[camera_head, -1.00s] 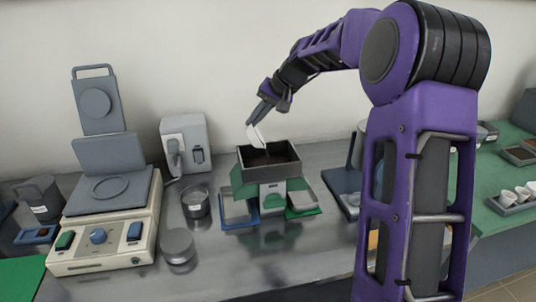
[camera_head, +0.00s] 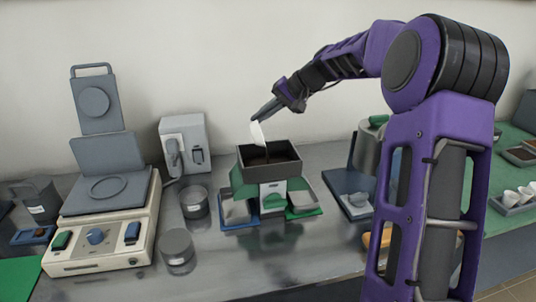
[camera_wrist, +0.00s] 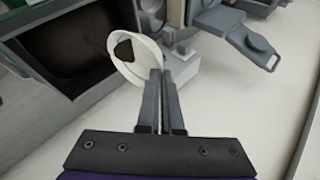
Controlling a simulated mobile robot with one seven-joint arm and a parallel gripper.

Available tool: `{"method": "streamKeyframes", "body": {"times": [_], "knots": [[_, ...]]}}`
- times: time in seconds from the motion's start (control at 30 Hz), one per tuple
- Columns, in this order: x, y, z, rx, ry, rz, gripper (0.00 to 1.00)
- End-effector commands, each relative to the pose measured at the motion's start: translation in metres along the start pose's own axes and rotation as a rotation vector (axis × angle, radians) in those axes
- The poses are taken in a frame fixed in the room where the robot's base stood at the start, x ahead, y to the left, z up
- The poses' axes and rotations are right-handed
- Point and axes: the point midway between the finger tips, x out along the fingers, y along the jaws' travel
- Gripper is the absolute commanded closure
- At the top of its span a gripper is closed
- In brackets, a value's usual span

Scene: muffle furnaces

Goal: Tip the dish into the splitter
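The white dish (camera_head: 258,133) is tipped steeply on edge above the splitter (camera_head: 271,186), a green and grey box with a dark open hopper on top. My gripper (camera_head: 264,113) is shut on the dish's rim, over the hopper's back left part. In the wrist view the dish (camera_wrist: 122,45) is pinched between my finger ends (camera_wrist: 162,76), and a small dark patch shows inside its ring. The hopper (camera_wrist: 65,55) is at the upper left there.
Two receiving trays stand at the splitter's foot, blue-edged at left (camera_head: 240,224) and green-edged at right (camera_head: 304,213). A grey canister (camera_head: 368,152) stands right. Bare bench lies in front.

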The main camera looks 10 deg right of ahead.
Motion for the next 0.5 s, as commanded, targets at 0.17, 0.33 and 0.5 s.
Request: {"method": "streamKeyframes", "body": {"times": [0.17,0.33,0.5], "knots": [[-0.004,0.0047,-0.0024,0.022,-0.004,-0.058,1.0],[-0.0048,0.0035,-0.0023,0.023,-0.006,-0.066,1.0],[-0.0049,0.0019,-0.0055,0.023,-0.007,-0.065,1.0]]}}
